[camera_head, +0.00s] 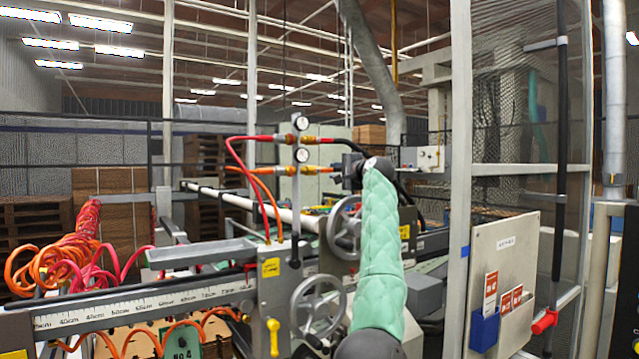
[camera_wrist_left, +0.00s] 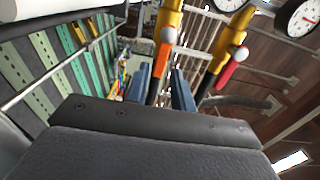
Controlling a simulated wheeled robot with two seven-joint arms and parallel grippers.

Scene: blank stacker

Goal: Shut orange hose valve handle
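The orange valve handle (camera_wrist_left: 163,58) lies along its black pipe, below a yellow fitting with a silver bolt. A red valve handle (camera_wrist_left: 227,74) sits on the neighbouring valve to its right. In the head view, an orange hose (camera_head: 262,186) leads to the lower brass valve fitting (camera_head: 309,170). My left gripper (camera_head: 348,171) is beside that fitting, on its right side. In the left wrist view its two blue fingers (camera_wrist_left: 163,92) are apart, with the black pipe showing between them. I cannot tell whether they touch anything. My right gripper is out of view.
Two round gauges (camera_head: 301,123) stand by the valves. Two grey handwheels (camera_head: 318,306) are below them. Coiled orange and red hoses (camera_head: 62,258) lie at left. A mesh-fenced frame (camera_head: 459,180) and a panel with cards (camera_head: 505,262) stand at right.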

